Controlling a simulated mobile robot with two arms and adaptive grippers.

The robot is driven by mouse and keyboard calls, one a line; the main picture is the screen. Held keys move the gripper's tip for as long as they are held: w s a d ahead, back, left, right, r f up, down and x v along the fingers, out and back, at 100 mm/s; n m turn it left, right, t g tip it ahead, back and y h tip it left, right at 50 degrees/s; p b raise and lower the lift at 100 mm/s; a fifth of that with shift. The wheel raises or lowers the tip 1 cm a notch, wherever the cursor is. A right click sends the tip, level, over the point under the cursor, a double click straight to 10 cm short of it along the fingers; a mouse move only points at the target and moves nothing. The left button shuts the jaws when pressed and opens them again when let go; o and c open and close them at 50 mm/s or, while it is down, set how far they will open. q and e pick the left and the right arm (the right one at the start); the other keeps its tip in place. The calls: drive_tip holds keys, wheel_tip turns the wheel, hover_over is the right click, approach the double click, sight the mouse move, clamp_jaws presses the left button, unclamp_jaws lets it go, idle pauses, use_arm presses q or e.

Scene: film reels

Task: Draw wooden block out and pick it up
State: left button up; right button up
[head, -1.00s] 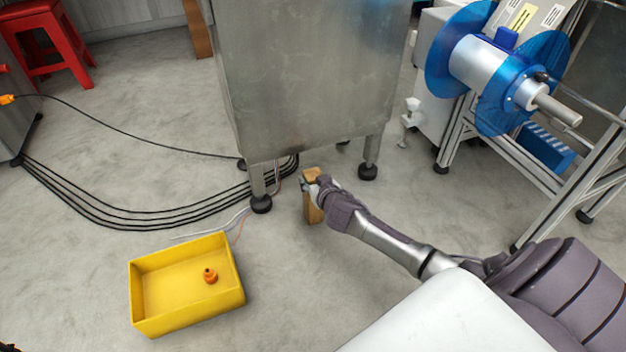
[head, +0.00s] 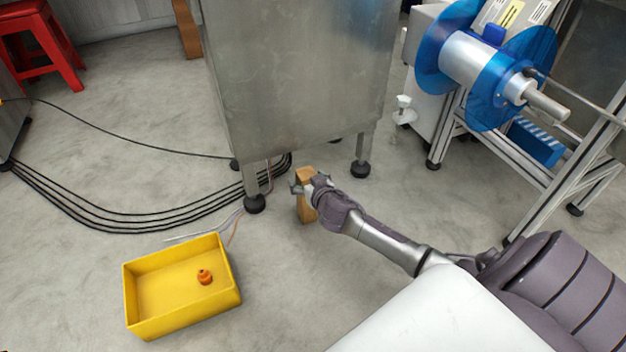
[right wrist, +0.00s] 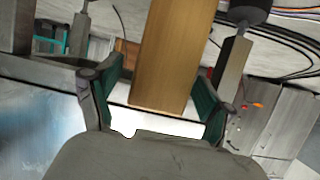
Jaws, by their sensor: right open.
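The wooden block (head: 306,207) stands on the floor just in front of the grey metal cabinet, between its two front legs in the head view. My right gripper (head: 309,187) is at the block's upper part. In the right wrist view the block (right wrist: 172,50) lies between the two green-padded fingers of the right gripper (right wrist: 158,95). The fingers are open, with a visible gap on the left side and the block close to the right finger. My left gripper is not in view.
The grey metal cabinet (head: 290,80) stands right behind the block on short legs. A yellow bin (head: 135,300) holding a small orange piece (head: 204,277) is on the floor at left. Black cables (head: 110,217) run along the floor. A blue reel (head: 445,50) on a metal frame stands at right.

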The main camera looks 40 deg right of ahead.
drive_tip(key=v, duration=1.1)
drive_tip(key=shift+s, duration=0.2)
